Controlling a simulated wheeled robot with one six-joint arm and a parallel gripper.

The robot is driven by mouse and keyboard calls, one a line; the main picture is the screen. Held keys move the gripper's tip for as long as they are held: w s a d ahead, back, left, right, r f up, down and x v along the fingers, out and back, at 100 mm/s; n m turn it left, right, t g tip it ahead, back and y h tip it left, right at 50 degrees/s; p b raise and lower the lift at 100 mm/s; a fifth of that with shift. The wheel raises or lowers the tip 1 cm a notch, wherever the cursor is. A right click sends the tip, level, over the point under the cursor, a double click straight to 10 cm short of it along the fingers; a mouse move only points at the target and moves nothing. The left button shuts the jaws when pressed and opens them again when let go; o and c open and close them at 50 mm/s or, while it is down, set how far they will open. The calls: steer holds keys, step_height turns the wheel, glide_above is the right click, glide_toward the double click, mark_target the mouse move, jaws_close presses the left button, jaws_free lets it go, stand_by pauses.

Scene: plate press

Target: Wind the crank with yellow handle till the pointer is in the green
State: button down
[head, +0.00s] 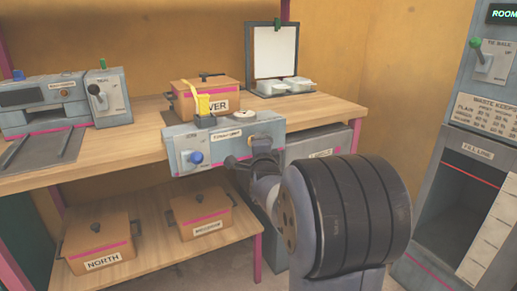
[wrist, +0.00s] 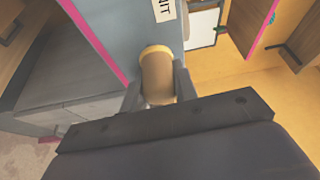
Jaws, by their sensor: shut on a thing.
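A grey-blue machine (head: 222,143) stands at the table's front edge, with a blue knob (head: 196,157) on its front. A bright yellow upright handle (head: 203,97) rises from its top, clear of my gripper. A round white dial (head: 243,113) lies on top; its pointer and any green part are too small to read. My gripper (head: 256,156) is at the right end of the machine's front. In the wrist view my gripper (wrist: 158,90) is shut around a tan cylinder (wrist: 157,75) with a yellowish end by the grey panel. I cannot tell whether this cylinder belongs to a crank.
A lidded box (head: 190,87) stands close behind the machine. Another grey machine (head: 70,100) is at the left, and a framed white board (head: 274,52) at the back. Lidded boxes, one marked NORTH (head: 100,245), sit on the lower shelf. A tall grey cabinet (head: 470,180) stands at the right.

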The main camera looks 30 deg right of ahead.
steer(key=shift+d+r+m+g, duration=0.2)
steer(key=shift+r+m+g, duration=0.15)
steer(key=shift+m, duration=0.55)
steer(key=shift+r, duration=0.1)
steer(key=c, duration=1.1)
jaws_free()
steer(key=p+v, duration=0.1)
steer(key=v, duration=0.9)
steer(key=shift+s, duration=0.35)
steer(key=shift+a, duration=0.1)
